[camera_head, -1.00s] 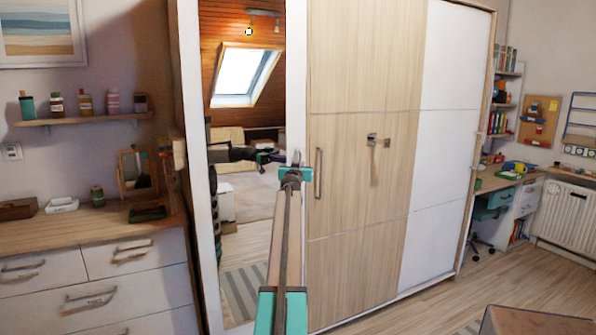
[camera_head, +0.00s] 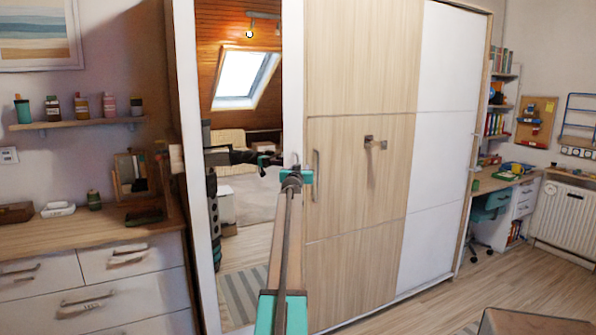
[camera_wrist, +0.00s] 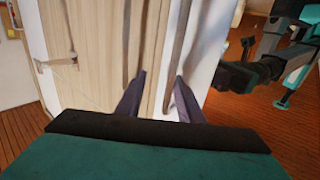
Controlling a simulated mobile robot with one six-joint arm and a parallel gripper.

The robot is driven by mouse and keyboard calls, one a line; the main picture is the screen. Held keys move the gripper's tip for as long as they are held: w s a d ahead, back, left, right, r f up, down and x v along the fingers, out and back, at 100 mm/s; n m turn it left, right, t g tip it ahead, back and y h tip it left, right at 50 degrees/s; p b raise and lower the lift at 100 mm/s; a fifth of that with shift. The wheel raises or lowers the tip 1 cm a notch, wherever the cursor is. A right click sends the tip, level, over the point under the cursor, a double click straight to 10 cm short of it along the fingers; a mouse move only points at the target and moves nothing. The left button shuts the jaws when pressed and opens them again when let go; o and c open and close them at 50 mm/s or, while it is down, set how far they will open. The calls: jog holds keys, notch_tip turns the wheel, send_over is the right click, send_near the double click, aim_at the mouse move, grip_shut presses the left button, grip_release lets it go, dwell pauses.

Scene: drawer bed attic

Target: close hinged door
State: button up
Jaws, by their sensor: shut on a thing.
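A tall wardrobe has a mirrored door with a white frame (camera_head: 193,165) at its left, a wooden door (camera_head: 360,80) in the middle and a white section (camera_head: 445,110) at right. My gripper (camera_head: 293,168) is at the right frame edge of the mirrored door. In the wrist view its fingers (camera_wrist: 158,100) stand either side of a slim vertical handle (camera_wrist: 178,45) on that white frame, shut on it. My gripper hides most of this handle in the head view. The mirrored door looks nearly in line with the wooden door; any small gap cannot be told.
The wooden door bears a bar handle (camera_head: 315,175) close right of my gripper and a knob-like fitting (camera_head: 375,142). A dresser (camera_head: 150,285) and wall shelf (camera_head: 80,123) are at left. A desk (camera_head: 500,177) and radiator (camera_head: 570,208) are at right. Floor before the wardrobe is open.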

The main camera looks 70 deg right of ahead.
jog(key=shift+s+f, duration=0.2)
jog(key=shift+s, duration=0.05)
jog(key=shift+a, duration=0.1)
jog(key=s+a+b, duration=0.1)
jog(key=s+a, duration=0.1)
jog(key=a, duration=1.1)
jog(key=shift+a+r+b, duration=0.15)
jog(key=shift+a+b, duration=0.05)
jog(key=shift+b, duration=0.15)
dwell(0.4)
